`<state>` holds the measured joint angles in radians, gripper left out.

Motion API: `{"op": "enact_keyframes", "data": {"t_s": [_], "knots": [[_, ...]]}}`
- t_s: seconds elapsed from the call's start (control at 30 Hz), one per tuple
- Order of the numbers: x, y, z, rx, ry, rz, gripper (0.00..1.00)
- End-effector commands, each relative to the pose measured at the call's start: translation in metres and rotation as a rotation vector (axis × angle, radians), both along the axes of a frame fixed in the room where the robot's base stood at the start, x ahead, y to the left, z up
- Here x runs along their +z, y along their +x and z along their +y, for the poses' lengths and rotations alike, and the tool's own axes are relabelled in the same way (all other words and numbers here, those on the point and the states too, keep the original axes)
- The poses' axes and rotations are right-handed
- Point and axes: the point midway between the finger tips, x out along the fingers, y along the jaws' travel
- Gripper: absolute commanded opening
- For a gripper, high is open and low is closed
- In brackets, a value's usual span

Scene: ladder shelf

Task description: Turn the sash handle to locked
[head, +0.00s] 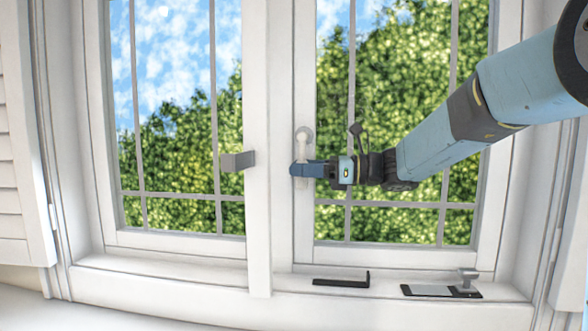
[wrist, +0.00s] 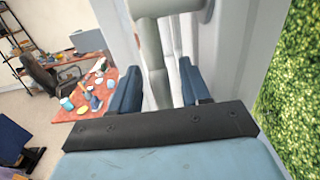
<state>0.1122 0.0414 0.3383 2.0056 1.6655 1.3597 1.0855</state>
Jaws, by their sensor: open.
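The sash handle (head: 303,140) is a pale grey lever on the right sash's left frame. Its round base is at the top and its lever points down. My gripper (head: 300,170) comes in from the right, in front of the lower lever, and hides its end in the head view. In the wrist view the lever (wrist: 158,80) stands between the two blue fingers of my gripper (wrist: 160,90), which are apart. A gap shows on the lever's right; whether the left finger touches it I cannot tell.
A grey block (head: 238,161) sticks out from the left sash's frame. On the sill (head: 165,272) lie a black angled bar (head: 341,280) and a dark plate with a grey block (head: 440,291). A louvred shutter (head: 22,170) stands at the left. A cluttered desk (wrist: 98,88) shows in the wrist view.

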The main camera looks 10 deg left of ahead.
Motion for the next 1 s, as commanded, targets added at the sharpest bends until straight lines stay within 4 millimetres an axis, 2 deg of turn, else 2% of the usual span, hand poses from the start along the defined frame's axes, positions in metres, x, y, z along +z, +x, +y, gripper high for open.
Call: {"op": "enact_keyframes", "data": {"t_s": [0.2, 0.57, 1.0], "knots": [[0.0, 0.001, 0.02, -0.001, 0.0, 0.0, 0.47], [0.0, 0.001, 0.024, -0.001, 0.0, 0.0, 0.47], [0.0, 0.001, 0.023, -0.001, 0.0, 0.0, 0.06]]}}
